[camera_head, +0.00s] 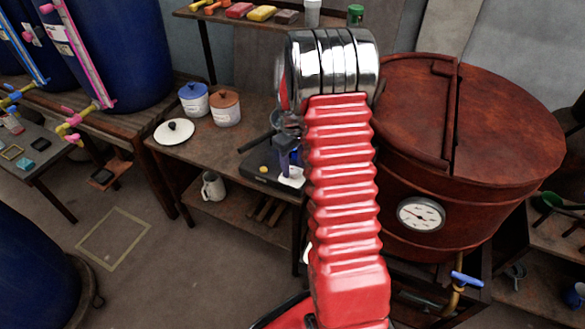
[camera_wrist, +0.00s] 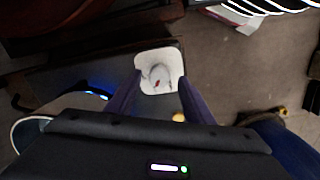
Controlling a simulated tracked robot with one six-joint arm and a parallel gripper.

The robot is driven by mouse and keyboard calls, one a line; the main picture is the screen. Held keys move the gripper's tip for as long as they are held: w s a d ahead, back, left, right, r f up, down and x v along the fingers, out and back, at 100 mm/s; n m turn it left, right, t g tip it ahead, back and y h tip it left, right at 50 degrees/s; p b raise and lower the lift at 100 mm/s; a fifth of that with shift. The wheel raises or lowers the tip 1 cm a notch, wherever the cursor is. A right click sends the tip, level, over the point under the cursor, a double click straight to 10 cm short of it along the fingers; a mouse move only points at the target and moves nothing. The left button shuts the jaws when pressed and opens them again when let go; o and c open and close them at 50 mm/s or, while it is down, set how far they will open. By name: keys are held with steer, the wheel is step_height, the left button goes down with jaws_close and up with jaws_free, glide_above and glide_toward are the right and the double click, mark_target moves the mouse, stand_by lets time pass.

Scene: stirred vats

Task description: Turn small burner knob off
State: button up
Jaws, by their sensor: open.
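The small burner (camera_head: 258,176) is a dark flat unit on the wooden bench in the head view, partly hidden by my red arm. In the wrist view a grey knob with a red mark (camera_wrist: 159,77) sits on a white plate (camera_wrist: 145,60); the plate also shows in the head view (camera_head: 292,178). A blue flame glow (camera_wrist: 97,95) shows left of the knob. My gripper (camera_wrist: 160,80) is open, its dark purple fingers on either side of the knob. I cannot tell whether they touch it. In the head view my gripper (camera_head: 286,160) is over the burner's right part.
A yellow button (camera_head: 263,169) is on the burner. A blue jar (camera_head: 194,104), a brown jar (camera_head: 226,112) and a white lid (camera_head: 175,132) stand on the bench. A large red-brown vat (camera_head: 480,140) with a dial is at right. Open floor lies front left.

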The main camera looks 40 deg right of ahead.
steer(key=shift+f, duration=0.85)
steer(key=c, duration=1)
steer(key=shift+a, duration=0.15)
steer(key=shift+c, duration=0.2)
